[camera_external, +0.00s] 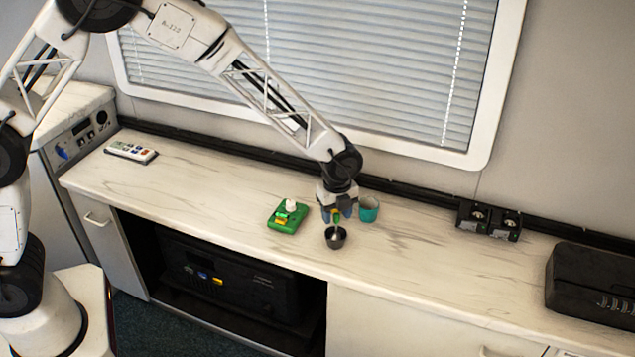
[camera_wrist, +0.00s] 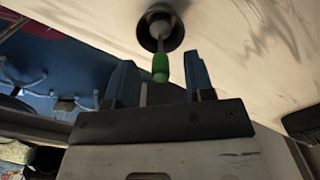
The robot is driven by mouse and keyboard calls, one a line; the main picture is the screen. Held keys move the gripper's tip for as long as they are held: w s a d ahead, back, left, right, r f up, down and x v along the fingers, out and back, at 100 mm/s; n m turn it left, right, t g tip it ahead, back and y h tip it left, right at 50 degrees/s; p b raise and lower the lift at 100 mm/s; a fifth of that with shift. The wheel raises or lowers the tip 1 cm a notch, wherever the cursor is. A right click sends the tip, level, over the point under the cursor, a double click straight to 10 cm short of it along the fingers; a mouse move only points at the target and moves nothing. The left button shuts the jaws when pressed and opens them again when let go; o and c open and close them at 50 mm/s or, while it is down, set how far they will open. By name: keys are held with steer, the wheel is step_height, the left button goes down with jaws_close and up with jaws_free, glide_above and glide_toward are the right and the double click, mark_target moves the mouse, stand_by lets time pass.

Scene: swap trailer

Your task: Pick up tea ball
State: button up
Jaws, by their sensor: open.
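The tea ball has a green handle end (camera_wrist: 160,66), which shows in the wrist view between my gripper's two blue fingers, with gaps on both sides. Its pale rounded part (camera_wrist: 160,27) sits in a small dark metal cup (camera_wrist: 146,34). In the external view the cup (camera_external: 336,240) stands on the counter, and the green handle end (camera_external: 336,218) rises above it. My gripper (camera_external: 337,214) is open, just over the cup, pointing down. In the wrist view my gripper (camera_wrist: 158,62) holds nothing.
A teal cup (camera_external: 369,209) stands close to the right of my gripper. A green block holder (camera_external: 286,222) with small items lies to the left. The white marbled counter (camera_external: 430,265) is clear at front right. Black devices (camera_external: 488,220) and a black case (camera_external: 590,283) stand further right.

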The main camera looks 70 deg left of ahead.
mark_target(336, 229)
steer(key=shift+f, duration=1.25)
jaws_close()
